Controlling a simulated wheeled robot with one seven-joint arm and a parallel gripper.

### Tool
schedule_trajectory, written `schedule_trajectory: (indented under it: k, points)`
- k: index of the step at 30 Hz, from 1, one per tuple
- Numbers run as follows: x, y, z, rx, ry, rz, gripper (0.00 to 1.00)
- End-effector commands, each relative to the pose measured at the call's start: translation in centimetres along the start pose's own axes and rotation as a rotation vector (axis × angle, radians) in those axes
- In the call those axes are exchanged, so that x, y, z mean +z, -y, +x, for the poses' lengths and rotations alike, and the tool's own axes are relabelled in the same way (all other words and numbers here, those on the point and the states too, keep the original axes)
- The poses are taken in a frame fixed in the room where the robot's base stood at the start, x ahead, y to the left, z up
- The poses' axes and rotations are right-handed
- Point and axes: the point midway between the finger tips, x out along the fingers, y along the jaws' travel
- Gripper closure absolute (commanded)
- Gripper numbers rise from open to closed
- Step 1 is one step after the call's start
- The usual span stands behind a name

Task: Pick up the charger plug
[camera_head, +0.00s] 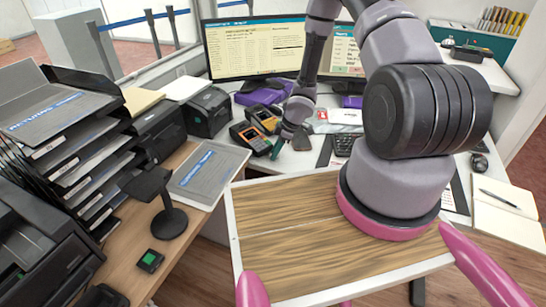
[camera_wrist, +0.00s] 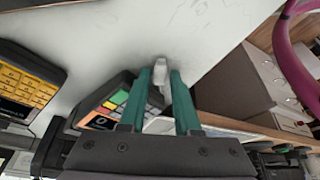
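A small white block, which looks like the charger plug (camera_wrist: 160,72), sits between the tips of my gripper (camera_wrist: 161,80) in the wrist view. The two teal fingers stand close together, one on each side of it, with little or no gap. Its far end shows just beyond the fingertips. Whether it touches the white counter cannot be told. In the head view my gripper (camera_head: 285,142) is low over the white counter, right of the payment terminals. The plug cannot be made out clearly there.
Two payment terminals with yellow (camera_head: 262,118) and orange (camera_head: 250,136) parts stand close left of my gripper. Monitors (camera_head: 255,50) stand behind, with a keyboard (camera_head: 343,146) to the right. A wooden-topped tray (camera_head: 231,230) lies in front, and stacked document trays (camera_head: 62,150) stand left.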

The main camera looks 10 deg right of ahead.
Motion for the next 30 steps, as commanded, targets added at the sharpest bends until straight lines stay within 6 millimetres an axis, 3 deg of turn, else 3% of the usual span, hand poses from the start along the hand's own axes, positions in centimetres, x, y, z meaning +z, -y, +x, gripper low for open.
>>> schedule_trajectory:
  k: [1,2,17,25,30]
  points:
    - [0.0,0.0,0.0,0.000,0.000,0.000,0.92]
    - [0.0,0.0,0.0,0.000,0.000,0.000,1.00]
    - [-0.3,-0.1,-0.9,0.001,-0.002,0.001,1.00]
    - [-2.0,-0.1,-5.3,0.004,-0.003,0.002,1.00]
    - [-2.8,-0.1,-7.0,0.002,-0.003,0.003,1.00]
